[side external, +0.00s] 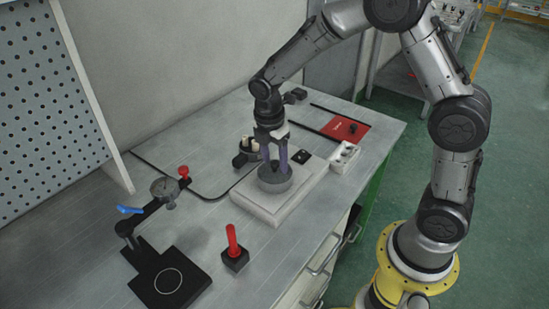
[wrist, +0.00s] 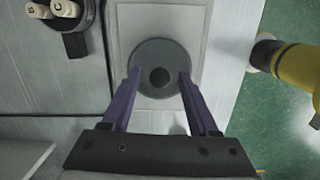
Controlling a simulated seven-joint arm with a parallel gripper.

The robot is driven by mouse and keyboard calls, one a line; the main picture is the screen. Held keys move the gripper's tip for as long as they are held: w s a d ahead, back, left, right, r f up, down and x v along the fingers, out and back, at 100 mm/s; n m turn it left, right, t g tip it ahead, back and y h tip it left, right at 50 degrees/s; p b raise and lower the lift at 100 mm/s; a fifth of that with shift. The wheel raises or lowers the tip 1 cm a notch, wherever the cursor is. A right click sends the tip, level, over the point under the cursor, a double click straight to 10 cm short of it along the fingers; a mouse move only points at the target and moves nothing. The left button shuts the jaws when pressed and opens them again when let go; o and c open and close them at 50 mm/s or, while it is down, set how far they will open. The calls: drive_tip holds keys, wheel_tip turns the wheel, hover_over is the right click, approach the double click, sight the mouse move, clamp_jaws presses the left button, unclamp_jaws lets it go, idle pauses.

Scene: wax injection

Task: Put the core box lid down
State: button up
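A round dark-grey piece, which looks like the core box with its lid (side external: 275,181), sits on a pale square block. In the wrist view the round top (wrist: 160,49) has a black circle at its centre. My gripper (side external: 281,166) points down over it. Its two purple fingers (wrist: 160,75) stand apart, with their tips at opposite sides of the round top, near its rim. I cannot tell whether the tips press on the lid or only stand beside or above it. The seam between lid and box is not clear.
A round holder with light pegs (side external: 247,150) stands behind the block (side external: 262,207). A white box (side external: 344,157) and a red mat (side external: 350,128) lie to the right. A red-handled tool (side external: 233,245) and a black clamp stand (side external: 165,273) are at the front left.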

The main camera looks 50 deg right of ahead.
sight(271, 174)
wheel_tip(271, 174, up, 12)
drive_tip(key=a, duration=0.1)
drive_tip(key=shift+a+r, duration=0.2)
drive_tip(key=shift+r, duration=0.05)
drive_tip(key=s+r+m+t, duration=0.2)
drive_tip(key=s+m, duration=0.6)
drive_tip(key=s, duration=0.3)
drive_tip(key=s+r+m+t+y, duration=0.1)
drive_tip(key=s+r+m+t, duration=0.1)
drive_tip(key=s+m, duration=0.7)
drive_tip(key=s+t, duration=0.1)
drive_tip(key=s, duration=0.1)
drive_tip(key=shift+s+d+t, duration=0.3)
idle(2.4)
